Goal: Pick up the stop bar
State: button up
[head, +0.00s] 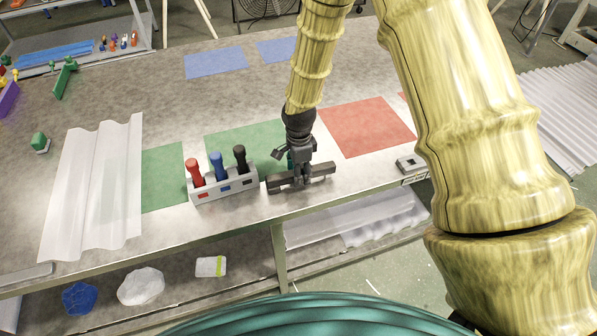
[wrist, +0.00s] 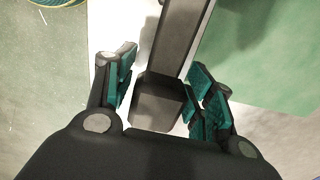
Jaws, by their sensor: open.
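The stop bar (head: 316,174) is a long dark grey bar lying near the front edge of the workbench, just right of the marker holder. In the wrist view the bar (wrist: 177,45) runs up the picture, its near end between my fingers. My gripper (head: 301,175) points down over the bar and hides its middle in the head view. In the wrist view my gripper (wrist: 162,88) is open, with teal-padded fingers on both sides of the bar. A gap shows on the left; the right finger looks very close, and I cannot tell if it touches.
A grey holder (head: 226,186) with red, blue and black handled tools stands left of the bar. A small grey block (head: 409,163) lies to the right near the front edge. A clear corrugated sheet (head: 93,185) lies at left. Green (head: 163,178) and red (head: 366,127) areas mark the bench (head: 180,229).

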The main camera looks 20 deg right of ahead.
jog(key=shift+f, duration=0.8)
grip_shut()
jog(key=shift+r, duration=0.2)
